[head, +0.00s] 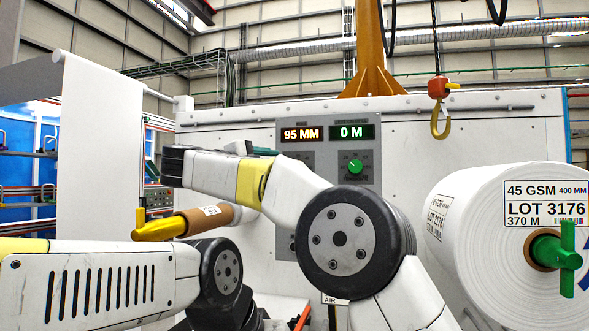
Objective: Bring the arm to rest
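My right arm (340,238) rises from the lower right and bends left across the machine front. Its forearm has a yellow band and ends in a dark wrist joint; I cannot make out its gripper. My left arm (95,285) lies low at the left, and its yellow-banded end runs out of the picture, with its gripper out of view. A yellow jib post (372,55) stands behind the machine top, its upper part cut off. A red hoist block with a yellow hook (441,120) hangs on a chain right of the post. The hook looks empty.
A white paper roll (470,235) with a green handle (566,260) fills the right side. A yellow-tipped shaft with a brown core (210,217) sticks out behind my arms. The machine panel (330,150) reads 95 MM and 0 M. A white web (100,150) hangs at left.

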